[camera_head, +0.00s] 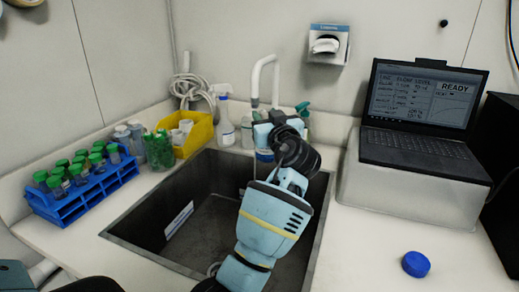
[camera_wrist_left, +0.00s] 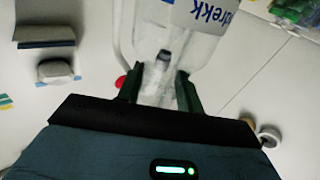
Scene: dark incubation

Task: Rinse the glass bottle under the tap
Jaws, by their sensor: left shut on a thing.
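My left gripper (camera_head: 278,122) is above the far end of the sink, close to the white tap (camera_head: 264,64). In the left wrist view the left gripper (camera_wrist_left: 160,88) is shut on the narrow part of a clear glass bottle (camera_wrist_left: 152,38). The bottle has a white label with blue letters (camera_wrist_left: 208,14). In the head view the gripper and arm hide most of the bottle, and its exact place under the tap cannot be told. No water flow can be made out. My right gripper is not in view.
The dark sink (camera_head: 200,228) is open below my arm. A blue tube rack (camera_head: 85,195), yellow bin (camera_head: 197,135) and spray bottle (camera_head: 225,125) stand on the left and back. A laptop (camera_head: 420,105) stands on the right. A blue cap (camera_head: 416,264) lies on clear counter.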

